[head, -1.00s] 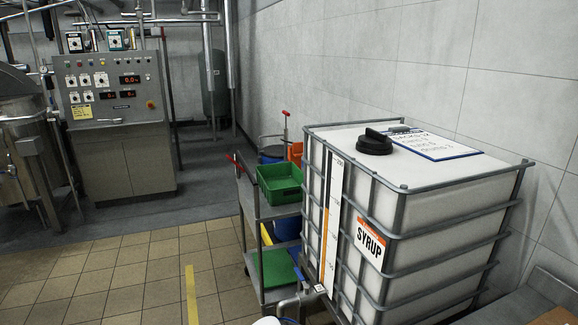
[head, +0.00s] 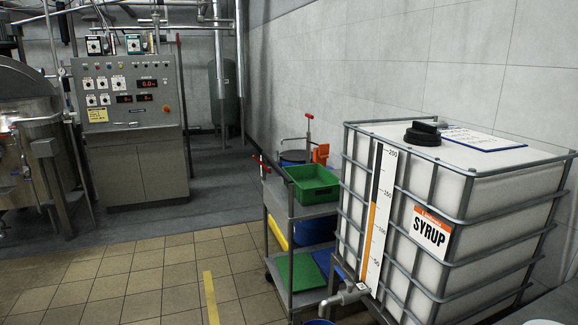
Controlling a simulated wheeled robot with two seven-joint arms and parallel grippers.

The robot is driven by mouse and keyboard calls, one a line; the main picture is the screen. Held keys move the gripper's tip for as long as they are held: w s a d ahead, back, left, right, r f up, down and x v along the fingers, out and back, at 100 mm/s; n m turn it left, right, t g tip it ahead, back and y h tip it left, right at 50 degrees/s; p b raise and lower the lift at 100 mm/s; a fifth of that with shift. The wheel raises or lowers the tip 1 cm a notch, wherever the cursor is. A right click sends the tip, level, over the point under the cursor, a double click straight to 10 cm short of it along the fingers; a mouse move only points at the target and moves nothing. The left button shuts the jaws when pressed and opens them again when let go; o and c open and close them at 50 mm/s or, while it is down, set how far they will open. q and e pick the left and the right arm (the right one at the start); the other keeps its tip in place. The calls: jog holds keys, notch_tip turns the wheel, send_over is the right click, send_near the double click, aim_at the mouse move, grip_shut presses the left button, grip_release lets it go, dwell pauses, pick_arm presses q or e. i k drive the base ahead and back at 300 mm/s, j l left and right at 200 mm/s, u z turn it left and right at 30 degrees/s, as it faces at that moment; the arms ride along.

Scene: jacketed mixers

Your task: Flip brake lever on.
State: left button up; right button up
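I cannot pick out a brake lever for certain. A grey utility cart (head: 291,213) stands left of the syrup tank, with a dark push handle (head: 272,169) that has a red end at its left. Its lower wheels are small and partly hidden, so no lever on them can be made out. A red T-shaped handle (head: 309,117) rises behind the cart, above an orange part (head: 320,153). Neither of my grippers is in the head view.
The caged white syrup tank (head: 480,190) fills the right side, against the wall. The cart holds a green bin (head: 314,184). A control cabinet (head: 133,125) and a steel vessel (head: 30,140) stand at the back left. Tiled floor (head: 130,290) at front left is clear.

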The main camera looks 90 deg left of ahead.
aim_at(254, 157)
jog(key=k+u, duration=0.15)
jog(key=u, duration=1.5)
jog(key=i+j+u, duration=0.1)
jog(key=i+j, duration=0.2)
jog(key=j, duration=0.25)
jog(key=i+j+u, duration=0.1)
jog(key=i+j, duration=0.25)
jog(key=j, duration=0.15)
jog(key=i+j+u, duration=0.1)
jog(key=i+j, duration=0.25)
jog(key=j, duration=0.15)
jog(key=i+j+u, duration=0.1)
jog(key=i+j, duration=0.25)
jog(key=j, duration=0.15)
